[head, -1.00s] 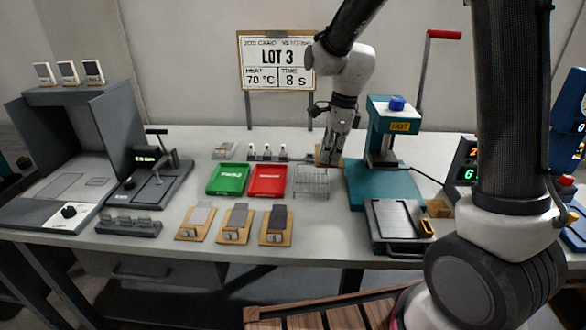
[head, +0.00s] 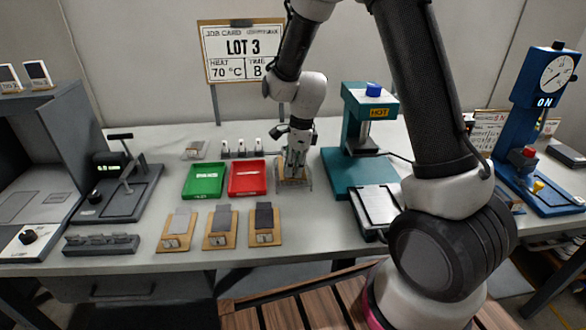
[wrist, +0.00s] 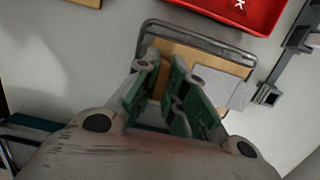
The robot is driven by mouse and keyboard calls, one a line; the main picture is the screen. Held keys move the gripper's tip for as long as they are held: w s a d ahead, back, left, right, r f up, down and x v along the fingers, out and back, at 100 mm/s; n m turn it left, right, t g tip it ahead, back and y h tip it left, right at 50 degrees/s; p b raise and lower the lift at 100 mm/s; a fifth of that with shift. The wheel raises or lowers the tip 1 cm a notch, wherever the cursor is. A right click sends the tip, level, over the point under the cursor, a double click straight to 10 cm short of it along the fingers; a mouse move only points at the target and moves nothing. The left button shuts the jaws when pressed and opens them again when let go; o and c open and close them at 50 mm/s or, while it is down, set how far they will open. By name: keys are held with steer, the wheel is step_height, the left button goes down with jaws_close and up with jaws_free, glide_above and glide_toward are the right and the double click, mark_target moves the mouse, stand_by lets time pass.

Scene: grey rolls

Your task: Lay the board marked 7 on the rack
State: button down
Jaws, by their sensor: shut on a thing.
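My gripper (head: 296,166) is over the wire rack (head: 310,183) beside the red tray and is shut on a tan wooden board (head: 286,183). In the wrist view the board (wrist: 182,58) lies level with the rack's wire frame (wrist: 205,36), inside its outline; I cannot tell whether it touches the wires. A pale grey sheet (wrist: 222,88) sits on the board's right part. The green fingers (wrist: 165,98) cover the board's near middle. No number can be read on it.
The red tray (head: 247,178) and green tray (head: 204,181) stand left of the rack. A teal hot press (head: 352,168) stands close on its right. Three boards with grey pieces (head: 221,228) lie in front. A small stand with white-topped items (head: 241,150) is behind.

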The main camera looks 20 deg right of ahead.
steer(key=shift+f, duration=0.25)
steer(key=c, duration=1.5)
jaws_free()
step_height(320, 180, up, 12)
steer(key=d, duration=0.2)
steer(key=s+d+r+n+t, duration=0.2)
steer(key=s+d+r+n, duration=0.6)
steer(key=s+r+n, duration=0.4)
steer(key=s+d+n, duration=0.1)
steer(key=s+n, duration=0.1)
steer(key=s, duration=0.2)
steer(key=s+d+n+t+h, duration=0.1)
steer(key=s+d+n, duration=0.1)
steer(key=s, duration=0.3)
steer(key=s+d+r+n, duration=0.1)
steer(key=s+d+n, duration=0.1)
steer(key=s+n, duration=0.2)
steer(key=shift+s+r+t+h, duration=0.1)
steer(key=shift+s+t+h, duration=0.3)
steer(key=shift+s, duration=0.15)
